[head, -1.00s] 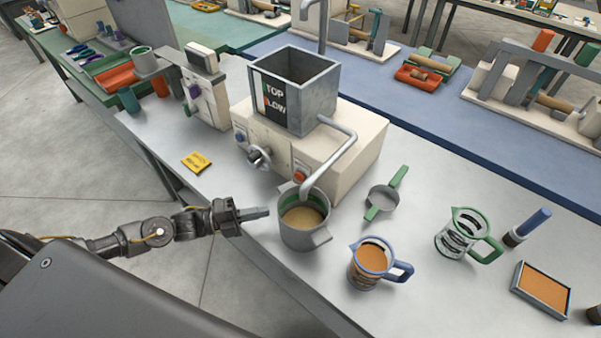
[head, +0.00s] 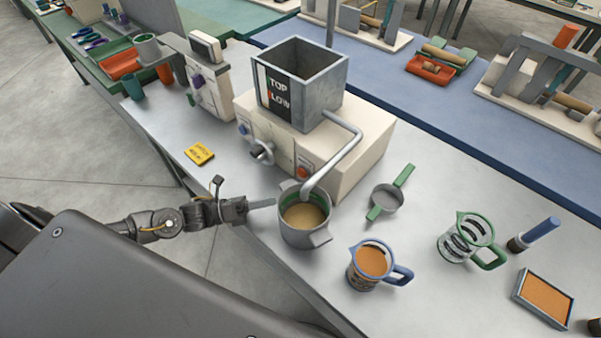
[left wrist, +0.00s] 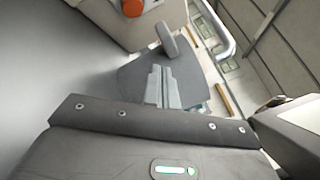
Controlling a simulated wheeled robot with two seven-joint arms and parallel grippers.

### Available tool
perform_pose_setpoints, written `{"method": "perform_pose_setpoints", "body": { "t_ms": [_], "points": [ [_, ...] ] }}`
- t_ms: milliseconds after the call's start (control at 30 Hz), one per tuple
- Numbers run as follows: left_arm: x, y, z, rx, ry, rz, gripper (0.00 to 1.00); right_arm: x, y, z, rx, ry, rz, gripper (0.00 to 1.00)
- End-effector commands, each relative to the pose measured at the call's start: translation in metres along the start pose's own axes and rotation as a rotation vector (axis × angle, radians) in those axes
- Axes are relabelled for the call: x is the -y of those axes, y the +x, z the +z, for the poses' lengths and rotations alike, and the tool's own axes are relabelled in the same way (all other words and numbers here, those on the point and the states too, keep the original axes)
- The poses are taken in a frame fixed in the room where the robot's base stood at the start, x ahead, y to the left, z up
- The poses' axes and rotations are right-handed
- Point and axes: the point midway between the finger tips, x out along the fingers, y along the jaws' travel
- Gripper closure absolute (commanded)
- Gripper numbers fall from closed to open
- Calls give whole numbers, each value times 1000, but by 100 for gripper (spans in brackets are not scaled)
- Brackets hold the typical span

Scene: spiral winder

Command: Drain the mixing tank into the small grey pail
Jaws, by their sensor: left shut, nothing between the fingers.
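The mixing tank (head: 330,95) is a square grey open box with TOP and LOW marks, on a cream machine body (head: 350,160). No liquid shows inside it from here. Its bent spout pipe (head: 345,160) ends over the small grey pail (head: 303,236). The pail stands upright on the bench, has side lugs and a green band inside, and holds tan liquid. My left gripper (head: 265,203) is shut and empty, its fingertips close to the pail's left side; contact is unclear. Its shut fingers (left wrist: 163,85) point at the grey pail (left wrist: 193,75) in the left wrist view. My right gripper is out of view.
The machine front has a dark knob (head: 261,152) and an orange button (head: 303,172). Right of the pail are a blue-handled jug (head: 366,268) with orange-brown contents, a green-handled strainer (head: 388,198) and a clear green-handled jug (head: 458,240). A yellow card (head: 199,154) lies left.

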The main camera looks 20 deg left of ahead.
Motion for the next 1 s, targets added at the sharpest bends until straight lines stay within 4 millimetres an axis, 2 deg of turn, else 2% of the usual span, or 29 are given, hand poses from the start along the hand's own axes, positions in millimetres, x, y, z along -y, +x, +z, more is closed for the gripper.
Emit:
{"method": "perform_pose_setpoints", "body": {
  "t_ms": [233,700,1000],
  "points": [
    [-5,7,4,2,-1,0,100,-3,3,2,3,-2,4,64],
    [-32,54,28,3,0,0,100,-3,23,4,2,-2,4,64],
    [-38,68,37,2,-2,2,100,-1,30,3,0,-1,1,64]
  ]
}}
